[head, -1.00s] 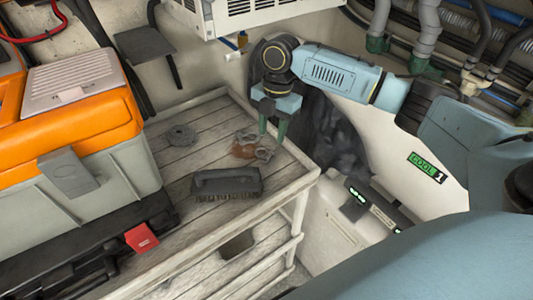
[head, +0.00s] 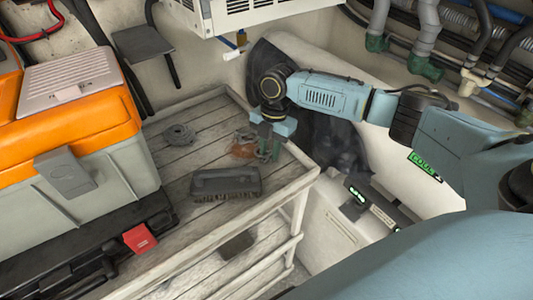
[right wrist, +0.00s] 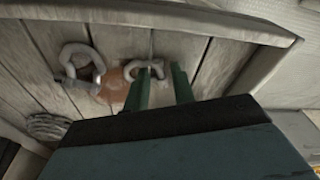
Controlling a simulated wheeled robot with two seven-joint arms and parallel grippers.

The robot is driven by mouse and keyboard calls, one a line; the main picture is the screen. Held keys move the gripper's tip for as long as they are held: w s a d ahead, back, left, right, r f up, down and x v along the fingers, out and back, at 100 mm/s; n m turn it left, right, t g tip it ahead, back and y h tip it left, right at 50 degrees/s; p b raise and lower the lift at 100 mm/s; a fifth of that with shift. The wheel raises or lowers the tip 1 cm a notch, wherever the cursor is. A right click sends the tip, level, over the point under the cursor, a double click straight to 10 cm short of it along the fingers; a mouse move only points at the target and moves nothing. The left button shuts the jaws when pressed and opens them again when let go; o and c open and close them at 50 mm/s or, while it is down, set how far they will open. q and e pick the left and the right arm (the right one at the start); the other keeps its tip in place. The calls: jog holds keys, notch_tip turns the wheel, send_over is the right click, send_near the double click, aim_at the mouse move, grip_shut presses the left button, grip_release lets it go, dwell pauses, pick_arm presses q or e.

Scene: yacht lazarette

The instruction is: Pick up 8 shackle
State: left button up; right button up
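Two grey metal shackles lie on the slatted wooden shelf. One shackle (right wrist: 80,62) lies clear to the left of my fingers in the right wrist view; the other shackle (right wrist: 143,66) is at my fingertips. My right gripper (right wrist: 160,74) points down with its two green fingers apart. It also shows in the head view (head: 268,152), low over the shackles and partly covering the nearer one. I cannot tell whether a finger touches that shackle. My left gripper is not in view.
A coiled rope (head: 179,135) and a dark brush (head: 226,184) lie on the shelf (head: 200,155). A rust-brown patch or item (head: 243,150) is beside the shackles. An orange and grey toolbox (head: 80,120) stands at left. The shelf has a raised rim.

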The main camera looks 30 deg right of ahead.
grip_shut()
jog(key=shift+r, duration=0.1)
